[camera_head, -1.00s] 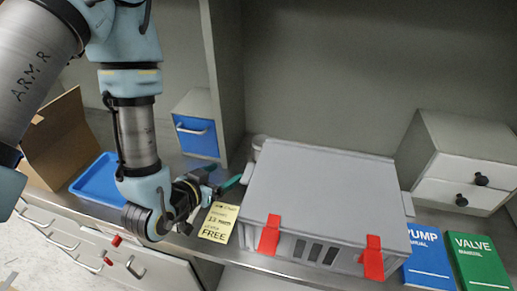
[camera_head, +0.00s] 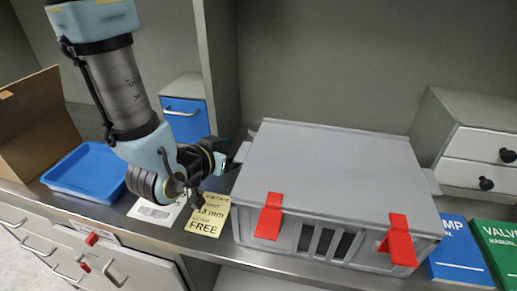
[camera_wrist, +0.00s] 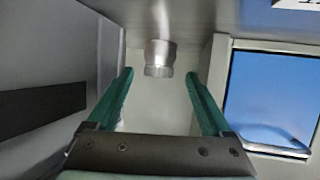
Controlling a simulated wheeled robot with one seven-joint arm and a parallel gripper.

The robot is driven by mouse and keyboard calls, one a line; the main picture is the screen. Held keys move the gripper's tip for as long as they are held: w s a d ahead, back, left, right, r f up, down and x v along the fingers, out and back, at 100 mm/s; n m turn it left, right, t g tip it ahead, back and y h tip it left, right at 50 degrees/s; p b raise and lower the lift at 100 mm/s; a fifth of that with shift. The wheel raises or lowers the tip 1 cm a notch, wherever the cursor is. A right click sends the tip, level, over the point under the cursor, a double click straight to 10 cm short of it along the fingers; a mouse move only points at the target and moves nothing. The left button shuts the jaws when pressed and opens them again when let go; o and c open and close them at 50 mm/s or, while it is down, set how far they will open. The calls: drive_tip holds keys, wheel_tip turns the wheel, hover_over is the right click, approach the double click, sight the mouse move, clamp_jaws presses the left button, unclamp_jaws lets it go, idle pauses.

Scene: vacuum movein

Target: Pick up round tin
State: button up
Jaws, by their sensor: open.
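The round tin (camera_wrist: 159,58) is a small silvery cylinder in the wrist view. It stands ahead of my gripper (camera_wrist: 159,75), centred between the two green fingers. The fingers are open, and I see no contact with the tin. In the head view my gripper (camera_head: 232,157) is low at the left side of the grey crate (camera_head: 325,170), pointing to its back left corner. There the tin is mostly or wholly hidden behind the gripper and crate.
The grey crate with red latches (camera_head: 268,216) stands close on the right. A blue-fronted drawer unit (camera_head: 186,118) stands behind. A blue tray (camera_head: 88,172) and cardboard box (camera_head: 38,125) lie left. A yellow note (camera_head: 209,215) lies on the counter in front.

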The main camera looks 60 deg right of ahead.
sight(253, 133)
drive_tip(key=d+p, duration=0.1)
drive_tip(key=d, duration=0.1)
drive_tip(key=d+p, duration=0.1)
drive_tip(key=d, duration=0.1)
drive_tip(key=shift+w+r, duration=0.15)
drive_tip(key=shift+d, duration=0.85)
drive_tip(key=p+x, duration=0.2)
drive_tip(key=x, duration=0.3)
drive_tip(key=shift+d, duration=0.25)
drive_tip(key=c, duration=1.1)
drive_tip(key=shift+c, duration=0.2)
